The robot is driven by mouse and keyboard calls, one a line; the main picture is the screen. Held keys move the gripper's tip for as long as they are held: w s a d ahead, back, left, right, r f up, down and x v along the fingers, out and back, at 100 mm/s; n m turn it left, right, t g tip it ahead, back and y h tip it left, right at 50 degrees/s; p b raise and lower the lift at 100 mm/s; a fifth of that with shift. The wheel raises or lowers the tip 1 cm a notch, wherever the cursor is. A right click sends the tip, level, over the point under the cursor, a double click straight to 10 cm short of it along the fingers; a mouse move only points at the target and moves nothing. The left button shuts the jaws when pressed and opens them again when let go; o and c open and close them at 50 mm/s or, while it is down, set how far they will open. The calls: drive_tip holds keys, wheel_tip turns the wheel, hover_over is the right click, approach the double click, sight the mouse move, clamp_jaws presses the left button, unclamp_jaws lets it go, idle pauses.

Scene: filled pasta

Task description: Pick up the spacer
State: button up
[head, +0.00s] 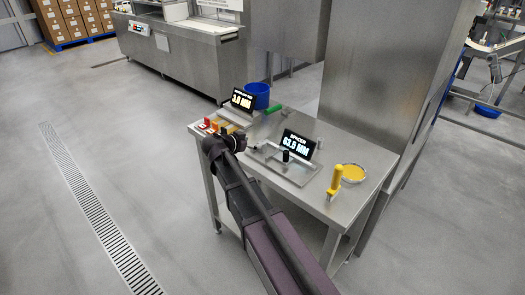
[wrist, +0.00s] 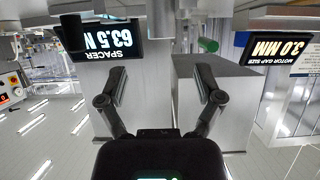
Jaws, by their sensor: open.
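My gripper (head: 232,140) is over the near left part of the bench, left of the dark cylinder. In the wrist view my gripper (wrist: 160,75) has its two fingers wide apart with nothing held between them.
The steel bench (head: 322,204) also bears a second display (head: 243,100) reading 3.0 MM, a blue cup (head: 257,94), a green item (head: 273,109), small coloured pieces (head: 207,123), a yellow-handled tool (head: 335,180) and a yellow-filled bowl (head: 353,173). A steel cabinet stands behind. Floor at left is clear.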

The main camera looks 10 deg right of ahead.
sight(261, 143)
drive_tip(key=shift+x, duration=1)
drive_tip(key=shift+f, duration=0.1)
drive_tip(key=shift+a+f+b+x, duration=0.1)
drive_tip(key=shift+f+b+x, duration=0.1)
drive_tip(key=shift+b+x, duration=0.65)
drive_tip(key=shift+a+f+b+x, duration=0.15)
drive_tip(key=shift+b+x, duration=0.45)
drive_tip(key=shift+x, duration=0.4)
drive_tip(key=shift+w+d+f, duration=0.2)
drive_tip(key=shift+w+d, duration=0.25)
drive_tip(key=shift+d, duration=0.1)
clamp_jaws()
